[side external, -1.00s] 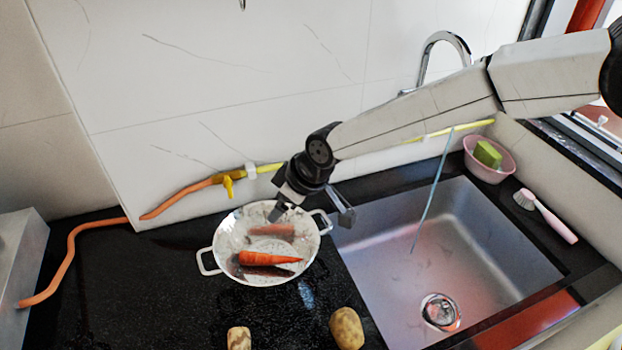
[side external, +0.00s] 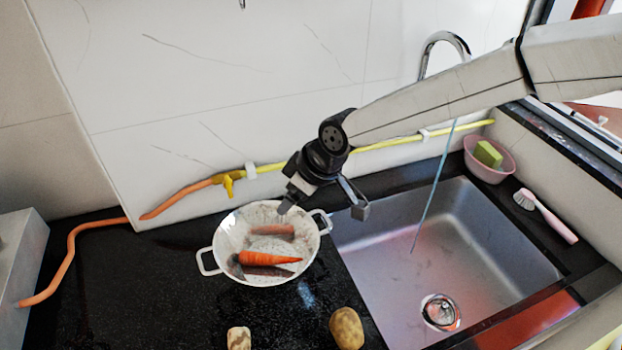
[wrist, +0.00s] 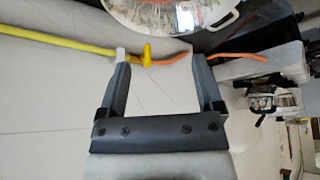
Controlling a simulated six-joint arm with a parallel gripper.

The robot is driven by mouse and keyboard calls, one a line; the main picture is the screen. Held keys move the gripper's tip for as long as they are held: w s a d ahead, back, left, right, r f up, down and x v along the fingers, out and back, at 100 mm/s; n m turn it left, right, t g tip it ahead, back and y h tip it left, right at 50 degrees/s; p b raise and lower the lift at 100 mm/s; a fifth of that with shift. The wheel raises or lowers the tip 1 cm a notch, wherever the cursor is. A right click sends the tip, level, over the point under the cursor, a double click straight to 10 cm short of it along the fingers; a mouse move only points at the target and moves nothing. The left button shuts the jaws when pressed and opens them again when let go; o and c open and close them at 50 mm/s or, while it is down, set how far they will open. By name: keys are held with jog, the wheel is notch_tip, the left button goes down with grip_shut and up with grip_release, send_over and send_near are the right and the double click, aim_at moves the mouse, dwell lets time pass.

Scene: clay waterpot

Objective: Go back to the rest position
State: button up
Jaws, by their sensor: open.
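My gripper (side external: 322,210) is open and empty in the side view, above and beside the right rim of the white two-handled colander. In the wrist view my gripper (wrist: 157,58) shows its two fingers spread wide with nothing between them. The colander (side external: 228,232) stands on the black counter. An orange carrot (side external: 270,259) lies inside it, with a second reddish-orange piece (side external: 273,229) behind it. In the wrist view part of the colander (wrist: 205,22) shows at the top edge.
The metal sink (side external: 400,260) lies right of the colander. Two potatoes (side external: 346,328) (side external: 239,338) sit on the front counter. A yellow pipe (side external: 380,144) with a valve and orange hose runs along the wall. A pink bowl (side external: 500,170) with a sponge and a brush (side external: 550,220) are at right.

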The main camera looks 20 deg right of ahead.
jog(key=s+d+m+h, duration=0.1)
jog(key=s+d+m, duration=0.15)
jog(key=d, duration=0.75)
jog(key=s+d+m+h, duration=0.1)
jog(key=s+d+m, duration=0.15)
jog(key=d, duration=0.75)
jog(key=s+d+f+m+g+h, duration=0.1)
jog(key=s+d+m, duration=0.2)
jog(key=s+d, duration=1)
jog(key=shift+s+d+f+m+g+h, duration=0.2)
jog(key=shift+s+d+m+g+h, duration=0.15)
jog(key=shift+s, duration=0.35)
